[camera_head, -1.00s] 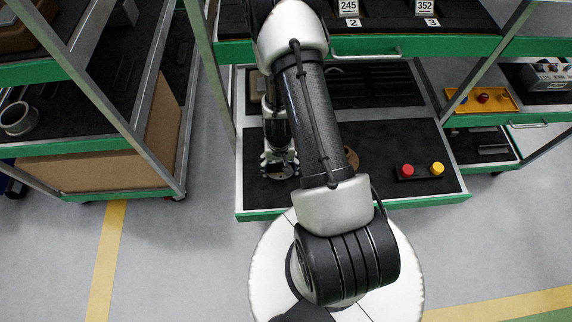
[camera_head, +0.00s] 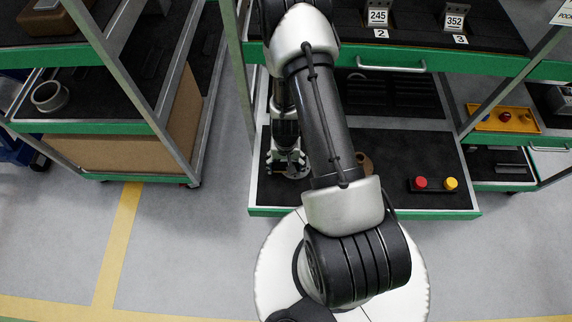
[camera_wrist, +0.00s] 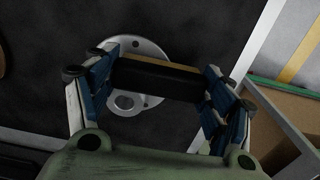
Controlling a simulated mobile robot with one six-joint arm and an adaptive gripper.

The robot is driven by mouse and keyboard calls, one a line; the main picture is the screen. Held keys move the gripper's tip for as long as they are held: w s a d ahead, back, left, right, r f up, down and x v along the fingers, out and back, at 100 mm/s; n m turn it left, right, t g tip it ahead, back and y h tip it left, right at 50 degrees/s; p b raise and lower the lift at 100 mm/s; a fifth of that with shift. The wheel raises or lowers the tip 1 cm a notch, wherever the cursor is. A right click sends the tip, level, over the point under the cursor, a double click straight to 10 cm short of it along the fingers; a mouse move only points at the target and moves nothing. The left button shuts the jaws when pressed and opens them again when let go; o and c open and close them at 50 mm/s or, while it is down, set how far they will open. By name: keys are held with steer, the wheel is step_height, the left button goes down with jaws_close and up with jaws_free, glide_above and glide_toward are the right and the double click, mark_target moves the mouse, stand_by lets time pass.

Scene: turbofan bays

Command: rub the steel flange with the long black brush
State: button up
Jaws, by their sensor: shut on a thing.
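My gripper (camera_wrist: 160,88) is shut on the long black brush (camera_wrist: 158,80), a dark block with a tan strip along its far edge, held crosswise between the fingers. The steel flange (camera_wrist: 150,48), a round grey metal disc with holes, lies on the dark shelf mat right behind the brush in the wrist view. The brush covers its middle; I cannot tell whether they touch. In the head view my gripper (camera_head: 287,160) is low over the left part of the pulled-out lower shelf, and the brush cannot be made out there.
The dark shelf (camera_head: 400,160) has a green front edge. A box with red and yellow buttons (camera_head: 434,185) stands at its right, and a brown round part (camera_head: 364,163) sits behind my arm. Left is another rack with a grey ring (camera_head: 50,96). A yellow tray (camera_head: 505,118) is at right.

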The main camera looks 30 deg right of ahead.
steer(key=shift+r+p, duration=2.3)
steer(key=shift+r, duration=0.3)
step_height(320, 180, up, 3)
steer(key=p, duration=0.3)
steer(key=shift+r, duration=0.1)
